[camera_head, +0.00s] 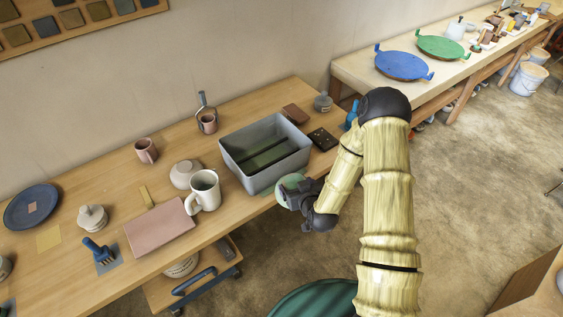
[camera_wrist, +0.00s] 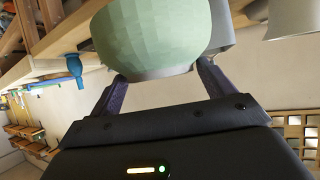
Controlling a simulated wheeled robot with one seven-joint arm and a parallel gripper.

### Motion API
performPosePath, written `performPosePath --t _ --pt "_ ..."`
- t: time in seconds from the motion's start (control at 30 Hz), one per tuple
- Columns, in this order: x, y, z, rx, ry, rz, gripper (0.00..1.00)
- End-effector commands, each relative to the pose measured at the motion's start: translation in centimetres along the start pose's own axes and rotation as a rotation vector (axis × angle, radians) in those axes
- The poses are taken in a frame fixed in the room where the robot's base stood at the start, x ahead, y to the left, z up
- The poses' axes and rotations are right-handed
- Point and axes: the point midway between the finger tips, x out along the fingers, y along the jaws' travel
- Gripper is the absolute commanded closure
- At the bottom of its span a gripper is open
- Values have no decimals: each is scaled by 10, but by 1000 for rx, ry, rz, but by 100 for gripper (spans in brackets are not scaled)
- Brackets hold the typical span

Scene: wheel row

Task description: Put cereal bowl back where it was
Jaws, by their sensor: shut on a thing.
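The pale green cereal bowl (camera_head: 292,183) is partly hidden behind my gripper in the head view. My gripper (camera_head: 294,193) is shut on it, near the front edge of the wooden table. In the wrist view the bowl (camera_wrist: 160,40) fills the top middle, and the two dark fingers of my gripper (camera_wrist: 155,82) reach its lower part. I cannot tell from these views whether the bowl touches the table.
A grey bin (camera_head: 264,152) stands just behind the bowl. A dark tile (camera_head: 323,139) lies right of the bin. Little table is bare near my gripper.

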Motion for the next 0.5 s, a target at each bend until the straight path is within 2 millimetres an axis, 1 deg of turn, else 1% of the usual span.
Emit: performPosePath --t 0.03,0.1,0.2,0.33,0.5 --pt "-2 6 21 18 -8 25 59" --pt "-4 16 45 38 -8 63 60" --pt "-8 28 76 65 -6 114 60" --pt "-12 41 107 92 -3 167 60" --pt "-15 53 139 119 0 217 60"
